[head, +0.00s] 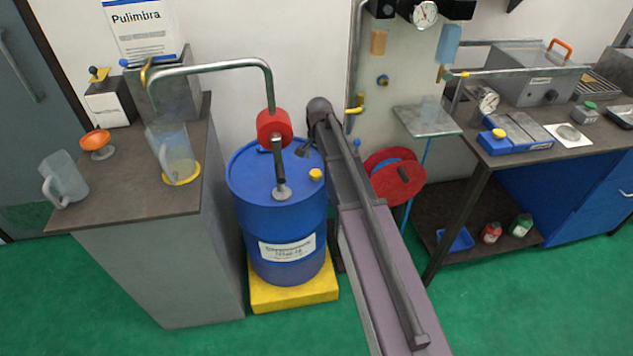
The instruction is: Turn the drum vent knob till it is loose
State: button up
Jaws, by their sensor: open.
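A blue drum (280,225) stands upright on a yellow base, with a label on its front. A small yellow vent knob (315,174) sits on the right part of the drum's top. My wrist hides part of the gripper, so the fingers are hard to make out.
A red pump body (273,127) rises from the drum top, and its bent metal pipe (215,67) reaches left over a counter (125,208) with pitchers. A red hose reel (395,176) is right of my arm. A workbench stands farther right.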

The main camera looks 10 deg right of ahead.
jog(key=m+b, duration=0.2)
send_over(316, 172)
notch_tip(316, 172, down, 3)
jog(key=shift+a+r, duration=0.1)
jog(key=shift+f+b, duration=3.65)
jog(key=shift+f, duration=0.1)
jog(key=shift+c, duration=0.2)
jog(key=shift+s, duration=0.1)
jog(key=c, duration=1.1)
